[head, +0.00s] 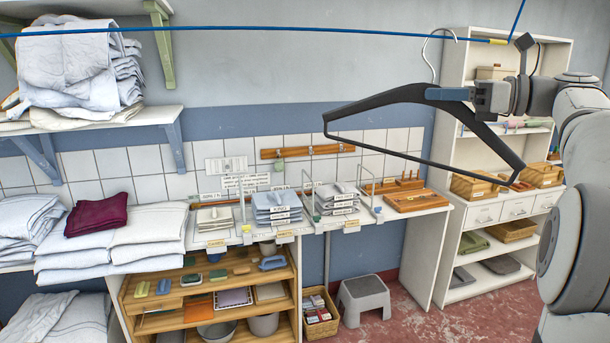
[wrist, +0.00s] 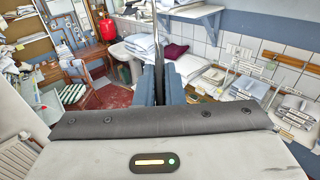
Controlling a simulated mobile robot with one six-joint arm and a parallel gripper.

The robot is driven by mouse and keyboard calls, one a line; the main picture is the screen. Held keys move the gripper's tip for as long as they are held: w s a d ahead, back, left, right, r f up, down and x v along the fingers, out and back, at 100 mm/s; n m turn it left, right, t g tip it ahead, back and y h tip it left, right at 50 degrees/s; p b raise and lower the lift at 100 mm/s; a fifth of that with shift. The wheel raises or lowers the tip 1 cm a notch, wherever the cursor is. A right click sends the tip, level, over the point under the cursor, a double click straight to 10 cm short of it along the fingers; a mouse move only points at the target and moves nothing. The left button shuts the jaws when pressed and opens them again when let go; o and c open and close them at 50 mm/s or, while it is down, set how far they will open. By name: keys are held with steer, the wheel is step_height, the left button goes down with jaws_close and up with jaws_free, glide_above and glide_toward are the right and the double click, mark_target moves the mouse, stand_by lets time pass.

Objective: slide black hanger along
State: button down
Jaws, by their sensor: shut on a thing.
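The black hanger (head: 365,106) hangs in the upper right of the head view, with a thin silver hook (head: 428,55) at its top. The hook crosses the blue line (head: 250,30); whether it bears on it I cannot tell. My gripper (head: 445,94) reaches in from the right and is shut on the hanger's upper part, just below the hook. In the wrist view the dark hanger (wrist: 158,75) stands edge-on between my two blue fingers. The part between the fingers is hidden in the head view.
A yellow band (head: 491,41) marks the blue line right of the hook, near its bend. A white shelf unit (head: 455,60) stands behind the hanger. A worktop with folded linen (head: 150,222) runs along the wall. The air left of the hanger looks clear.

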steer(key=shift+w+d, duration=0.25)
steer(key=shift+d, duration=0.65)
steer(key=shift+w+d, duration=0.3)
steer(key=shift+d, duration=0.65)
steer(key=shift+w+d, duration=0.25)
steer(key=shift+d, duration=0.65)
steer(key=c, duration=1.5)
jaws_free()
steer(key=shift+o, duration=0.2)
steer(key=v, duration=0.6)
steer(key=shift+s, duration=0.1)
